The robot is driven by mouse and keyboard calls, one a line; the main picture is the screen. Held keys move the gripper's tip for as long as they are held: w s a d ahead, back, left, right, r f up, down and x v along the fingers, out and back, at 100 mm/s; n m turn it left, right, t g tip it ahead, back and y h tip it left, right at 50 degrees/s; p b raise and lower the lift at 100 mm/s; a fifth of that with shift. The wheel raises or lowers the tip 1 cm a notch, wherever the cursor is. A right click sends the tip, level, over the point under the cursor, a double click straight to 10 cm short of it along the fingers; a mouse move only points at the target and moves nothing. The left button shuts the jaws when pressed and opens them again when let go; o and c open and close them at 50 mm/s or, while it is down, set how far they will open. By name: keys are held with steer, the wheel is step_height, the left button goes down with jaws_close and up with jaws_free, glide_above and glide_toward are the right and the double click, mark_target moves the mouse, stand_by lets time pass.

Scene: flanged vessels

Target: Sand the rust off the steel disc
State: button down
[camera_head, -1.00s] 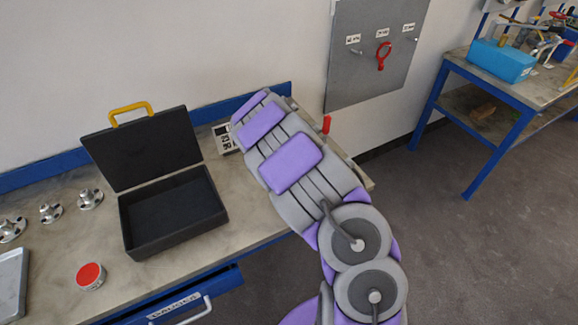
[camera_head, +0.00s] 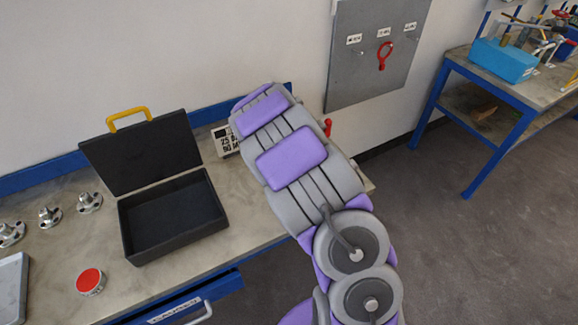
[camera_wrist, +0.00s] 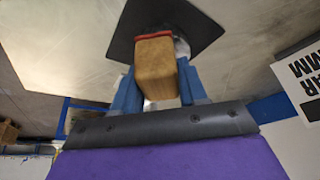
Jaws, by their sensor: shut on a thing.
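In the wrist view my gripper (camera_wrist: 158,92) has blue fingers closed on a tan wooden block (camera_wrist: 155,70) with a red layer along its far edge, which looks like a sanding block. The block's red side faces a dark flat plate (camera_wrist: 125,35) lying on the bench top. A small pale, shiny piece (camera_wrist: 182,47) shows just beside the block, over the plate; it may be part of the steel disc, but the block hides most of it. I cannot tell whether the block touches it, and no rust is visible. In the head view my own arm hides the gripper and work spot.
The bench (camera_head: 215,258) holds an open black case (camera_head: 170,225), several small flanged metal parts (camera_head: 90,202), a red-topped round tin (camera_head: 90,281) and a grey tray (camera_head: 12,288). A red handle (camera_head: 328,128) rises behind my arm.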

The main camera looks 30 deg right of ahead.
steer(key=shift+w+r, duration=0.35)
steer(key=shift+s+r+p, duration=0.1)
steer(key=shift+r+p, duration=0.5)
steer(key=shift+r, duration=0.75)
steer(key=shift+s+d+r+p, duration=0.1)
steer(key=shift+s+r+p, duration=0.1)
steer(key=shift+r, duration=0.35)
steer(key=shift+s+d+r+p, duration=0.1)
steer(key=shift+r+p, duration=0.05)
steer(key=shift+r, duration=0.35)
steer(key=shift+a, duration=0.15)
steer(key=shift+r+p, duration=0.5)
steer(key=shift+r, duration=0.95)
